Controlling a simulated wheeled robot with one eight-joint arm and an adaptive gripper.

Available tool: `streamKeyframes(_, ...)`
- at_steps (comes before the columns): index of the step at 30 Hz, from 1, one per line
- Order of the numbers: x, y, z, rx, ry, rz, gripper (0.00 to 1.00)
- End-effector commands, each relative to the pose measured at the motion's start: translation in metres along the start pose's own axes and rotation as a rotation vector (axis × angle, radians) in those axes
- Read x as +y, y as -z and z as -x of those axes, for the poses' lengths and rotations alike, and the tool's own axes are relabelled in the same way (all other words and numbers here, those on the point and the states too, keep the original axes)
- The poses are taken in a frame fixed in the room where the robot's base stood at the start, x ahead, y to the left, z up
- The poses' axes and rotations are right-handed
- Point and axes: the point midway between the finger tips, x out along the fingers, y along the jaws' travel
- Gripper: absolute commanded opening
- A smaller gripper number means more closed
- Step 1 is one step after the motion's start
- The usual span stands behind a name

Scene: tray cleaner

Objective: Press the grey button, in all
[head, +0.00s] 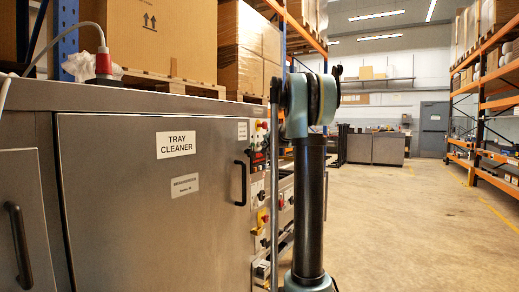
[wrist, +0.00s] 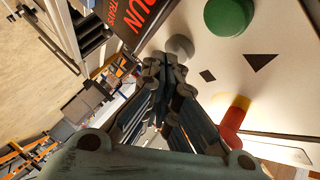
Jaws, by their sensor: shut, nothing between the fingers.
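A round grey button (wrist: 180,46) sits on the pale control panel in the wrist view, just beyond my fingertips. My gripper (wrist: 166,68) is shut and empty, with its tips pointing toward the button. The tips overlap the button's lower left edge in the picture; I cannot tell whether they touch it. In the head view the tray cleaner (head: 150,215) stands on the left with its control panel (head: 260,188) on the right side. My arm stands beside that panel, and the gripper and the grey button cannot be made out there.
A larger green button (wrist: 228,16) is to the upper right of the grey one. A red and yellow control (wrist: 235,116) protrudes to the right of my fingers. A black sign with red letters (wrist: 142,17) is at upper left. Open floor (head: 400,220) lies right of my arm.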

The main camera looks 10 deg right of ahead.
Motion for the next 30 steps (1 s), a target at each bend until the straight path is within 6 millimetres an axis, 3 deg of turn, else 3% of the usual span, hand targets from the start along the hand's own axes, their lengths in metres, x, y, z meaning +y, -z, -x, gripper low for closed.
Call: streamKeyframes(30, -0.0039, -0.0041, -0.0053, -0.001, 0.0, 0.0, 0.0)
